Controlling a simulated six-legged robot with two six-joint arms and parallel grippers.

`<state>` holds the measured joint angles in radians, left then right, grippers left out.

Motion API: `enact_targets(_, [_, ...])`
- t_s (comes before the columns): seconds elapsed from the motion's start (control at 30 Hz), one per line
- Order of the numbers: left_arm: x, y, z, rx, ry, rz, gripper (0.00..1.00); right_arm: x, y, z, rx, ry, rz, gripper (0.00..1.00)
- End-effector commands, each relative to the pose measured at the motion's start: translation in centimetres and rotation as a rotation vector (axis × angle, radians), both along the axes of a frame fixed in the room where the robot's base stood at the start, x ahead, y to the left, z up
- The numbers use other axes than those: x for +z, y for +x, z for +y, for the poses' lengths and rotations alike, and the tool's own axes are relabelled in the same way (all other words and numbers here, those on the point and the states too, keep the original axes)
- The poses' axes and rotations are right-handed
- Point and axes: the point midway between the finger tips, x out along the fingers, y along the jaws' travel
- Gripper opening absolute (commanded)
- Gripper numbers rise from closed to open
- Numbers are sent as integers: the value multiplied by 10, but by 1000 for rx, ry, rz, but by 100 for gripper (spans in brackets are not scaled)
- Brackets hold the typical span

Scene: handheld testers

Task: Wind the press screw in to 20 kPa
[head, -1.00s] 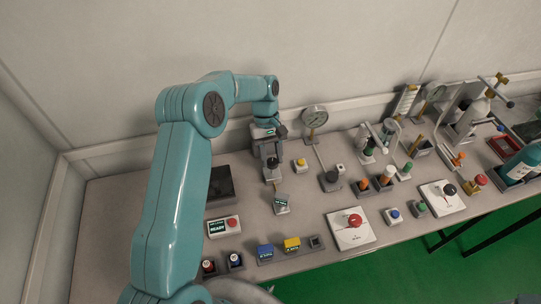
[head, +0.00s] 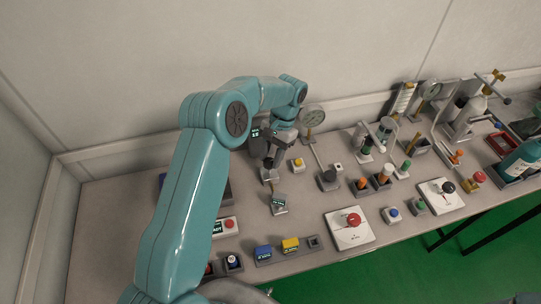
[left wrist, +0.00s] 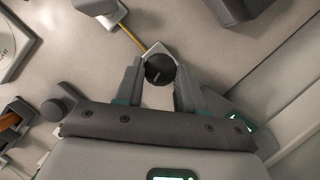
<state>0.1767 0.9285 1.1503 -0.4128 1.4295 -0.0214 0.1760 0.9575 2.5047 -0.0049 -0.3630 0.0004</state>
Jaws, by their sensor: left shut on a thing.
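A dark round knob (left wrist: 160,69) with a pale line on its top, apparently the press screw's, stands between the fingers of my left gripper (left wrist: 158,82) in the left wrist view. The gripper is shut on it. In the head view, my left gripper (head: 270,158) is lowered at the back left of the bench, and the knob is largely hidden there. A small grey block with a display (head: 280,199) sits just in front; I cannot read it. My right gripper is not in view.
A yellow button box (head: 297,164) and a black knob on a base (head: 328,179) stand close on the right. A white plate with a red knob (head: 353,220) lies nearer the front. Other testers crowd the right side.

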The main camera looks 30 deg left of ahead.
Motion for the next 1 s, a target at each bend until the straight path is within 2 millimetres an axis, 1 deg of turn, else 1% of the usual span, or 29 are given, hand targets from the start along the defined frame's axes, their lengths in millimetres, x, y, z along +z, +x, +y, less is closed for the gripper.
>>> enact_targets(1.0, [0, -5, -8, -956, 0, -2, 8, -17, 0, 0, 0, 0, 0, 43])
